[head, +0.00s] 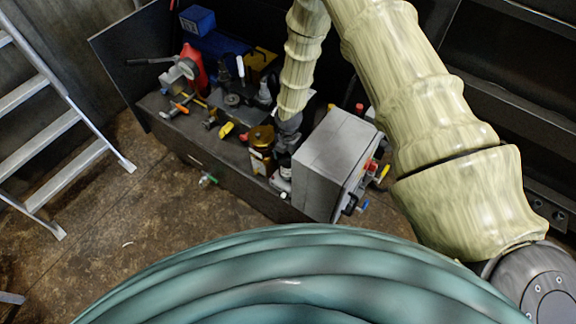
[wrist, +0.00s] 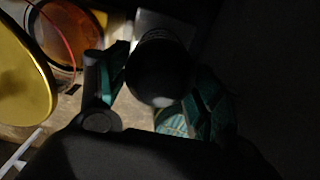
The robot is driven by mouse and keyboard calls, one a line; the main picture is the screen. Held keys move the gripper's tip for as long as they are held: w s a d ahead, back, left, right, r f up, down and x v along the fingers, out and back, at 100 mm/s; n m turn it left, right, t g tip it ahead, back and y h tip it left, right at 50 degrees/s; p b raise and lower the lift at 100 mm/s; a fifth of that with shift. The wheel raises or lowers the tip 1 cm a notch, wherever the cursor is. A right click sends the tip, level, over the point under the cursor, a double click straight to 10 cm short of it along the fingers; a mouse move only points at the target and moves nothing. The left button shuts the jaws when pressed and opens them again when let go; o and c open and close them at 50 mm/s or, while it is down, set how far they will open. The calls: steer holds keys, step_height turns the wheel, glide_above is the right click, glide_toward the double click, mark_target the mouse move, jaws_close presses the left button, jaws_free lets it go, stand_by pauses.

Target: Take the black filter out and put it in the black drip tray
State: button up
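The black filter (wrist: 158,72) is a dark rounded cylinder, its near end facing the camera in the wrist view. It stands between the two teal-padded fingers of my gripper (wrist: 162,85), which lean inward on its left and right. The shadow hides whether both pads touch it. In the head view my gripper (head: 289,127) is low over the cluttered bench, right of a gold canister (head: 261,140); its fingers and the filter cannot be made out there. I cannot pick out the black drip tray in either view.
A grey box (head: 322,155) stands close right of my gripper. The dark bench (head: 232,170) holds several tools, a red container (head: 195,70) and a blue box (head: 197,20). In the wrist view a yellow disc (wrist: 22,80) and an orange round part (wrist: 68,35) are at left.

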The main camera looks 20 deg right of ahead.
steer(key=c, duration=0.6)
steer(key=shift+o, duration=0.2)
steer(key=n, duration=0.3)
steer(key=shift+n, duration=0.4)
steer(key=shift+n+p, duration=0.3)
steer(key=shift+n, duration=0.4)
steer(key=shift+n+p, duration=0.3)
steer(key=shift+n, duration=0.9)
